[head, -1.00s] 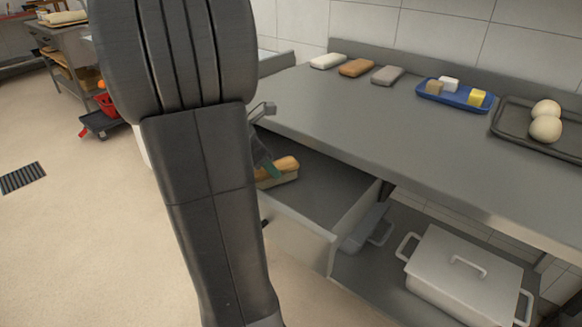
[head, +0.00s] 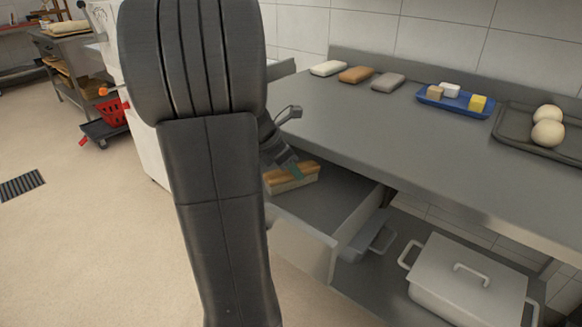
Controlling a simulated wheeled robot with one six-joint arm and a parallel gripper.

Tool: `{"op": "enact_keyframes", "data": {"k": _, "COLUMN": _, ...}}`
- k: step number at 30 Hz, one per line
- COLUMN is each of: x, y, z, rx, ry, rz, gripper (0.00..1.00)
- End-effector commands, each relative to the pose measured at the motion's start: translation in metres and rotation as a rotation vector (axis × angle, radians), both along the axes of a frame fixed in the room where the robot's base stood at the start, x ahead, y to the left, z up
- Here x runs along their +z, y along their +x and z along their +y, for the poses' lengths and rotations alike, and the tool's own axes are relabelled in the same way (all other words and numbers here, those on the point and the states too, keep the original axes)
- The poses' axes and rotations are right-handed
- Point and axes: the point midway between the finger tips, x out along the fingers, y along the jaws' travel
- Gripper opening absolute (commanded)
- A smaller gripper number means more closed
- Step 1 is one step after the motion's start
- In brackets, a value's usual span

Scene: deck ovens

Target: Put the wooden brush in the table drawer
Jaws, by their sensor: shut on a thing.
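The wooden brush (head: 295,180) has a tan wooden back and pale bristles underneath. It is inside the outline of the open table drawer (head: 302,248), near the drawer's left end. My arm hides part of the gripper and the left side of the drawer. I cannot tell whether the bristles touch the drawer floor.
The steel table (head: 400,140) overhangs the drawer. On it are several bar-shaped items, a blue tray (head: 452,104) with small blocks, and a dark tray (head: 510,130) with dough balls. A lidded pot (head: 465,285) stands on the lower shelf.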

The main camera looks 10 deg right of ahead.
Motion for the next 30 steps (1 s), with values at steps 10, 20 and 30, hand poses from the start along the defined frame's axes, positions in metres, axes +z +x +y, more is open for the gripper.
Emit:
{"op": "enact_keyframes", "data": {"k": 10, "x": -0.002, "y": 0.000, "z": 0.000, "rx": -0.001, "ry": 0.000, "rz": 0.001, "gripper": 0.62}}
{"op": "enact_keyframes", "data": {"k": 20, "x": 0.024, "y": -0.003, "z": 0.012, "rx": 0.002, "ry": 0.001, "rz": -0.002, "gripper": 0.62}}
{"op": "enact_keyframes", "data": {"k": 30, "x": 0.084, "y": -0.013, "z": 0.047, "rx": 0.002, "ry": 0.001, "rz": -0.002, "gripper": 0.62}}
